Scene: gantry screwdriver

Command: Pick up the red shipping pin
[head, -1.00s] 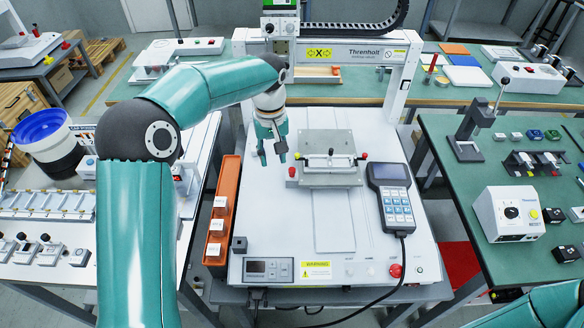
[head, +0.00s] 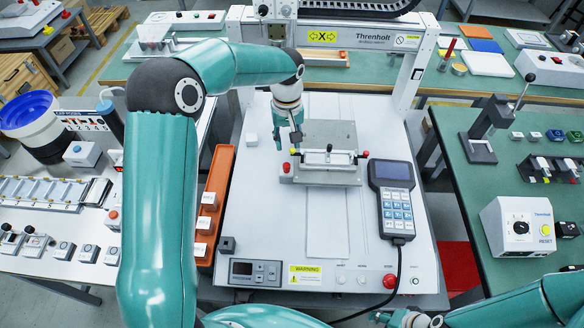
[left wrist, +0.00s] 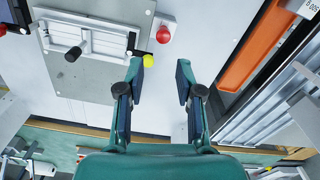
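The red shipping pin (head: 287,168) has a round red head and stands at the left end of the fixture (head: 322,177) on the white machine bed. It also shows in the left wrist view (left wrist: 163,34), above and just beyond the fingertips. My left gripper (head: 297,142) is over the fixture's left end, close to the pin. In the left wrist view, its fingers (left wrist: 160,72) are apart with nothing between them. A yellow knob (left wrist: 149,61) is beside the left-hand fingertip. My right arm reaches in along the bottom edge; its end is cut off, so its gripper state is unclear.
A handheld controller (head: 393,197) lies right of the fixture. An orange tray (head: 211,205) with white blocks runs along the bed's left side. The gantry frame (head: 410,70) stands behind. The bed in front of the fixture is clear.

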